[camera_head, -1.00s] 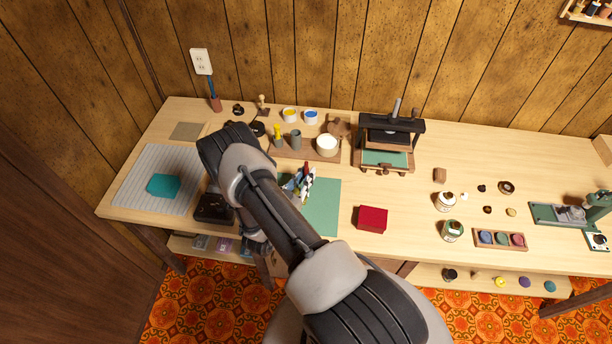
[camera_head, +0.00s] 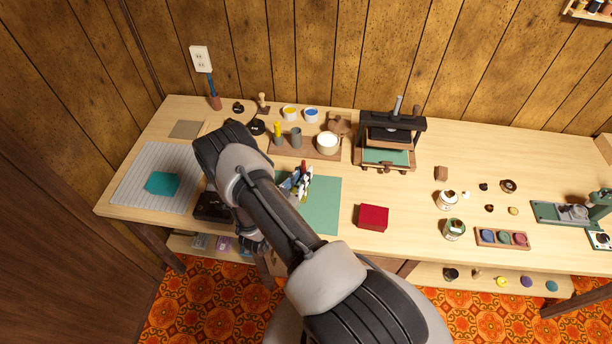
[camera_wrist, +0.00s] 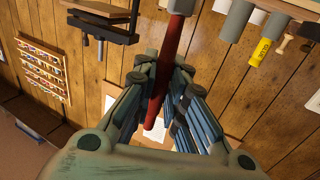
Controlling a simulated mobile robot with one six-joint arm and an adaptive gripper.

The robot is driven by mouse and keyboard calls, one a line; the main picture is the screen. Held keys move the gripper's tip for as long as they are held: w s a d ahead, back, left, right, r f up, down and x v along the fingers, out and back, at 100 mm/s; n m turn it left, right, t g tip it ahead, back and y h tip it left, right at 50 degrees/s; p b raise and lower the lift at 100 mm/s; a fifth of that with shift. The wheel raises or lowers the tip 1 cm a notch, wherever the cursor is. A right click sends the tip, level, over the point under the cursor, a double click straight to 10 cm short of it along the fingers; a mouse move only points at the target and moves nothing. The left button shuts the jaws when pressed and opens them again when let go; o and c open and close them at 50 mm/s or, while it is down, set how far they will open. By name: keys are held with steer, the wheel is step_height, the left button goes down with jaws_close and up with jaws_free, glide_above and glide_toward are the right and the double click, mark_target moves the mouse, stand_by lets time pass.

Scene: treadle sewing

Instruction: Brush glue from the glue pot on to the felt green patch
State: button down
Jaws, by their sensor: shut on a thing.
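My gripper (camera_wrist: 160,88) is shut on the red handle of a brush (camera_wrist: 168,62) in the wrist view. A pale grey part of the brush shows at the top edge; its bristles are out of view. In the head view my gripper (camera_head: 300,182) is over the green cutting mat (camera_head: 322,208), partly hidden by my arm. A round pot with creamy white contents, apparently the glue pot (camera_head: 327,145), stands on a wooden tray behind it, apart from the gripper. A teal-green patch, apparently the felt one (camera_head: 162,183), lies on the grey ribbed mat (camera_head: 135,190) at left.
The tray (camera_head: 285,150) also holds a yellow tube (camera_head: 278,133) and a grey cup (camera_head: 296,138). A black press (camera_head: 390,140) stands to its right. A red block (camera_head: 372,217) lies beside the cutting mat. Jars (camera_head: 453,229) stand further right.

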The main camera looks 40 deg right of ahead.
steer(key=shift+w+a+f+b, duration=0.1)
steer(key=shift+w+a+b, duration=0.55)
steer(key=shift+w+a, duration=0.4)
steer(key=shift+w+d, duration=0.1)
steer(key=shift+w, duration=0.1)
steer(key=shift+w+a+b, duration=0.45)
steer(key=shift+w+a, duration=0.05)
steer(key=shift+w, duration=0.15)
steer(key=shift+w, duration=0.1)
steer(key=shift+w+a+b, duration=0.5)
steer(key=shift+w+a, duration=0.05)
steer(key=shift+w, duration=0.05)
steer(key=shift+s+d, duration=0.1)
steer(key=shift+s, duration=0.05)
steer(key=shift+s+d+p, duration=0.2)
steer(key=shift+s+d, duration=0.65)
steer(key=shift+s, duration=0.25)
steer(key=shift+s+d+p, duration=0.2)
steer(key=shift+s+d, duration=0.6)
steer(key=shift+s, duration=0.25)
steer(key=shift+s+d, duration=0.1)
